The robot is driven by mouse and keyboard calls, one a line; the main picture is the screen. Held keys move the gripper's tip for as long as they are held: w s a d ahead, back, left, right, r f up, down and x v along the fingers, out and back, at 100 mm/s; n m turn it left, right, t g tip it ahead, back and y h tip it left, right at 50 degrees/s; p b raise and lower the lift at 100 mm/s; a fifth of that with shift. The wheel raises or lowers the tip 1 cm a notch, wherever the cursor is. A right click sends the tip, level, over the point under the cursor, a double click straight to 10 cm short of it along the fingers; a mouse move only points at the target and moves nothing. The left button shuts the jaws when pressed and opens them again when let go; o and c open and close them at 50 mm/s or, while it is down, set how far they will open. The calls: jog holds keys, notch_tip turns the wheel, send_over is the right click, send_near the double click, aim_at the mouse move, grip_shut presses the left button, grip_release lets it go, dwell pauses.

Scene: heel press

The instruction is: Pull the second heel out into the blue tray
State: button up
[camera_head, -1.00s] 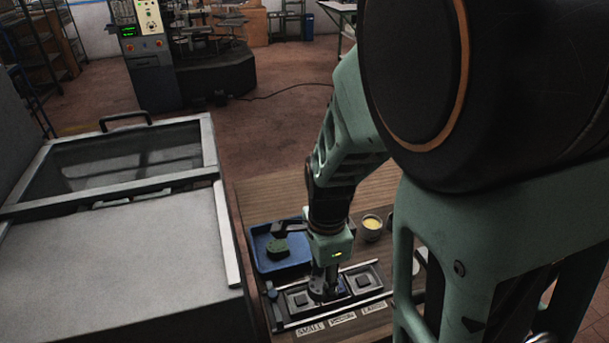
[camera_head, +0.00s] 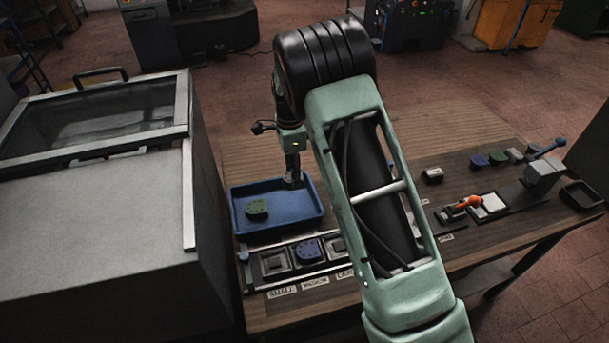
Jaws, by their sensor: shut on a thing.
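A blue heel (camera_head: 308,250) with small holes sits in the middle cavity of the mould strip (camera_head: 256,282), above the label MEDIUM. My gripper (camera_head: 293,182) points down at the right part of the blue tray, apart from both heels. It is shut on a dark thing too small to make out. My arm hides part of the right end of the strip.
A press box (camera_head: 95,225) stands close on the left. On the right are an orange-handled clamp (camera_head: 461,206), a lever device (camera_head: 545,172), several loose heels (camera_head: 497,157) and a black bin (camera_head: 580,195). Bare bench shows behind the blue tray.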

jog(key=shift+w+f, duration=0.35)
jog(key=shift+f+b, duration=1.25)
jog(key=shift+f, duration=1.1)
jog(key=shift+f+b, duration=0.35)
jog(key=shift+f+b, duration=1.45)
jog(key=shift+f, duration=0.65)
jog(key=o, duration=1.2)
jog(key=shift+o, duration=0.6)
